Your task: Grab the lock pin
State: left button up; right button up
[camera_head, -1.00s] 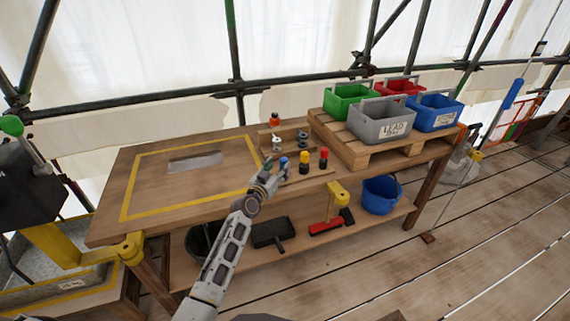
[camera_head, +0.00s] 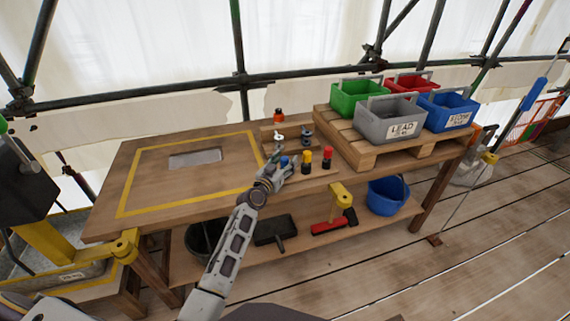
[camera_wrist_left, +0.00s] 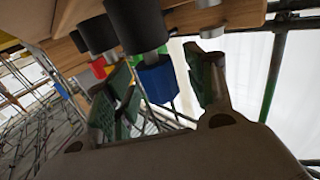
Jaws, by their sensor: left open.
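My left gripper (camera_head: 275,172) is over the front of the workbench, at a small group of coloured-topped tools. In the left wrist view its green-padded fingers (camera_wrist_left: 165,88) stand apart, with a blue-ended piece (camera_wrist_left: 157,80) between them. A metal collar and a dark cylinder adjoin the blue end. The fingers do not clearly touch it. In the head view the blue top (camera_head: 285,161) shows beside the fingers. A yellow-topped black piece (camera_head: 306,161) and a red-topped black piece (camera_head: 327,159) stand just to its right. Which piece is the lock pin, I cannot tell. My right gripper is out of view.
Behind stand a grey fitting (camera_head: 278,135), a dark fitting (camera_head: 307,138) and an orange-topped item (camera_head: 279,116). A pallet (camera_head: 350,150) with several bins fills the bench's right. The yellow-outlined area (camera_head: 140,180) at left is mostly clear.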

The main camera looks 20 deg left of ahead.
pick_arm(q)
jog(key=c, duration=1.1)
grip_shut()
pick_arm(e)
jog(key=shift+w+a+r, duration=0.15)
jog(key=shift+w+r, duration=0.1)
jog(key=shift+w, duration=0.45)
pick_arm(q)
jog(key=shift+r, duration=0.15)
jog(key=shift+r, duration=0.45)
notch_tip(320, 180, up, 8)
jog(key=shift+f+p, duration=0.1)
jog(key=shift+p, duration=1.15)
jog(key=shift+r, duration=0.55)
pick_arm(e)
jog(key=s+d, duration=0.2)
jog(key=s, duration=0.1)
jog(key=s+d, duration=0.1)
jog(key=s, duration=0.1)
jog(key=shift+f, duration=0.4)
